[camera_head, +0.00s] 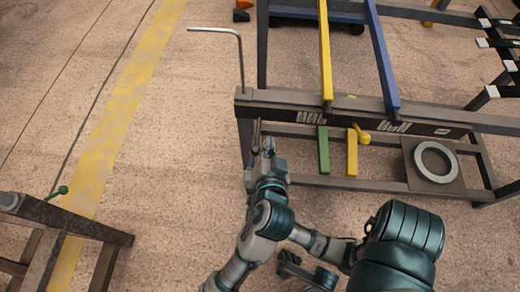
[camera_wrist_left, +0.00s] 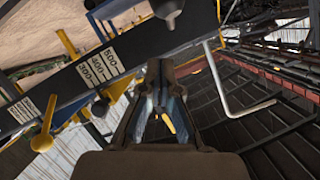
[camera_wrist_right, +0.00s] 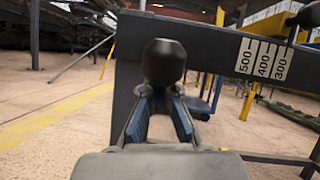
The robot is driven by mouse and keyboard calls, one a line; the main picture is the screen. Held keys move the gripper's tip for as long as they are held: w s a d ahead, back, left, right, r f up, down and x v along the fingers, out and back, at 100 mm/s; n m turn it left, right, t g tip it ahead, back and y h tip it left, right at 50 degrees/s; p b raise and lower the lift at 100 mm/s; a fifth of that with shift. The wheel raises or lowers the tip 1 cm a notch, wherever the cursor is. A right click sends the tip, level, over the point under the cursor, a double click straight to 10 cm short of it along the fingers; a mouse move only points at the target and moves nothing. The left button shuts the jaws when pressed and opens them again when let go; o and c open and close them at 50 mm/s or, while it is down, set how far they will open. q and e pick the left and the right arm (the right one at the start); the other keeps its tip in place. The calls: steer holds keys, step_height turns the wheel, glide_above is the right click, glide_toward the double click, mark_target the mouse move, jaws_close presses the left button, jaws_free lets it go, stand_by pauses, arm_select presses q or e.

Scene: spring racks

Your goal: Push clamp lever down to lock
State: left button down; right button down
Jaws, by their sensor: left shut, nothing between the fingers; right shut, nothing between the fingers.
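A lever with a yellow knob (camera_head: 362,137) sits on the front of the dark rack (camera_head: 290,106); the knob also shows at the left of the left wrist view (camera_wrist_left: 42,141). A dark rounded knob (camera_wrist_right: 164,60) stands directly ahead of my right gripper (camera_wrist_right: 163,98), which is shut with nothing held; I cannot tell whether they touch. A similar grey knob (camera_wrist_left: 170,8) shows at the top of the left wrist view. My left gripper (camera_wrist_left: 160,70) is shut and empty, facing the rack. In the head view, overlapping arms obscure which gripper is at the rack's left end.
A bent metal rod (camera_head: 240,65) rises from the rack's left end. Yellow (camera_head: 325,50) and blue (camera_head: 382,55) bars cross the rack top. A grey ring (camera_head: 436,146) lies on the lower shelf. A dark bench (camera_head: 75,220) stands at lower left. Floor between is clear.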

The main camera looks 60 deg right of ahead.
arm_select(q)
steer(key=f, duration=0.1)
steer(key=w+f, duration=0.1)
steer(key=f, duration=0.1)
steer(key=shift+w+a+f, duration=0.35)
steer(key=shift+w+a, duration=0.05)
steer(key=shift+f, duration=0.1)
